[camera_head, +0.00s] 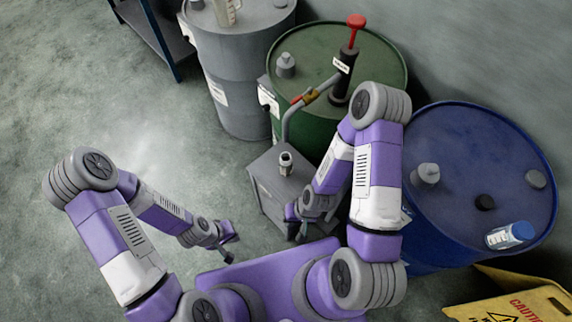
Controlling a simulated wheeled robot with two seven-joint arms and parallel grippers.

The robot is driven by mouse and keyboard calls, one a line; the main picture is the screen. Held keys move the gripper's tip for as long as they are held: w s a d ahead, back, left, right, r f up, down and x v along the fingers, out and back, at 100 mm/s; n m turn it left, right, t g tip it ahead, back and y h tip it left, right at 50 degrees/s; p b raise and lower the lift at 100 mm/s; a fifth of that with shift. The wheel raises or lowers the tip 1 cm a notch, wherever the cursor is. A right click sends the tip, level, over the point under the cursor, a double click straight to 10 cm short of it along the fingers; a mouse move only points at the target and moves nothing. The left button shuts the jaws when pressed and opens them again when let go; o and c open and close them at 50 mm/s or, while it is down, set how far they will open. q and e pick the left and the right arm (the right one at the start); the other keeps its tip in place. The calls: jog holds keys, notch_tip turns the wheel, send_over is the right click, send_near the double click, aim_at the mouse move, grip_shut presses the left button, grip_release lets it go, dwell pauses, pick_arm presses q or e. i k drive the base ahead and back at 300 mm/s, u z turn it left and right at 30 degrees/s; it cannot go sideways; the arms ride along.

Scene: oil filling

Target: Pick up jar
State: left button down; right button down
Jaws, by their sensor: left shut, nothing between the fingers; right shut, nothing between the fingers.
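A small clear jar with a blue lid (507,236) is on top of the blue drum (470,150), near its front right rim. It has a white label with dark marks. My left gripper (227,250) is shut and empty, low over the floor left of the grey box. My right gripper (297,236) is shut and empty beside the front of the grey box, well to the left of the jar. The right forearm partly hides its surroundings, and the finger details are small.
A green drum (315,55) carries a red-handled hand pump (351,50) with a curved spout over the grey box (268,190). A grey drum (235,75) holds a pale measuring jug (227,12). A yellow caution sign (515,300) stands at lower right. The floor at left is clear.

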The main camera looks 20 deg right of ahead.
aim_at(285, 162)
jog(key=u, duration=1.8)
jog(key=i, duration=1.45)
jog(key=z, duration=2.85)
